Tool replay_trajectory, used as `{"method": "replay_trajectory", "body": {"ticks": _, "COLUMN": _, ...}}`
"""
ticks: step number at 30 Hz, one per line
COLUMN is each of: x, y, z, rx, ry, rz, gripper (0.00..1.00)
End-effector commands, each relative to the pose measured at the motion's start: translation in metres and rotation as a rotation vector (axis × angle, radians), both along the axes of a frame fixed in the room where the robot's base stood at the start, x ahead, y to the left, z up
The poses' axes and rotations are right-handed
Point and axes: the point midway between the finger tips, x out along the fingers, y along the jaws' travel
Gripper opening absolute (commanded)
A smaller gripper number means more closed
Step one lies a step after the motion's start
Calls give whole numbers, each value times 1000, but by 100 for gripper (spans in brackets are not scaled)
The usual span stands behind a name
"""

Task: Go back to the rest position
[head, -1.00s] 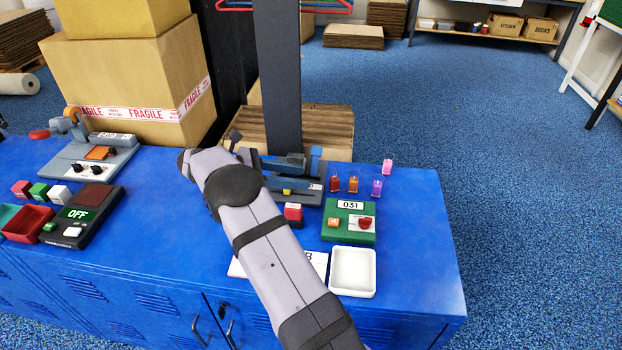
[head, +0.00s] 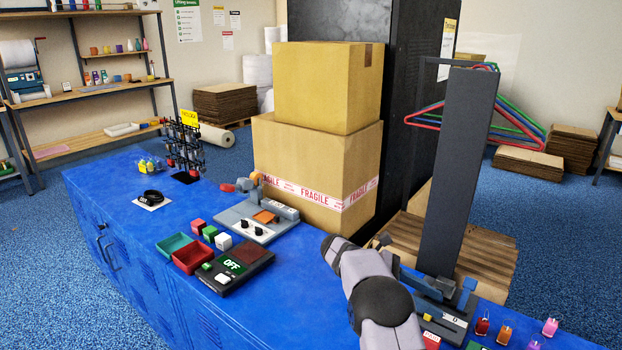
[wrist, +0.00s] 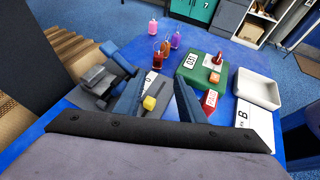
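My gripper (wrist: 158,98) shows in the wrist view with its two blue fingers apart and nothing between them that it holds. It is above the dark grey device with blue parts (wrist: 97,83), and the device's yellow button (wrist: 149,103) shows between the fingers.
Stacked cartons (head: 310,170) and a dark upright post (head: 458,170) rise close behind my arm.

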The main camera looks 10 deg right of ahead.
Motion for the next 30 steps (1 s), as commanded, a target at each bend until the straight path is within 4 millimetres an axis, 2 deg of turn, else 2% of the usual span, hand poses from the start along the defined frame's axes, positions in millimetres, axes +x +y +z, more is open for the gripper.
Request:
{"method": "replay_trajectory", "body": {"ticks": 1, "x": -4, "y": 3, "z": 13, "rx": 24, "ry": -25, "rz": -5, "gripper": 36}}
{"method": "replay_trajectory", "body": {"ticks": 5, "x": -20, "y": 15, "z": 27, "rx": 112, "ry": -114, "rz": -34, "gripper": 36}}
{"method": "replay_trajectory", "body": {"ticks": 11, "x": -60, "y": 49, "z": 51, "rx": 282, "ry": -299, "rz": -140, "gripper": 36}}
{"method": "replay_trajectory", "body": {"ticks": 17, "x": -115, "y": 99, "z": 78, "rx": 456, "ry": -517, "rz": -343, "gripper": 36}}
{"method": "replay_trajectory", "body": {"ticks": 24, "x": -184, "y": 159, "z": 109, "rx": 607, "ry": -768, "rz": -671, "gripper": 36}}
{"method": "replay_trajectory", "body": {"ticks": 30, "x": -223, "y": 190, "z": 123, "rx": 660, "ry": -912, "rz": -904, "gripper": 36}}
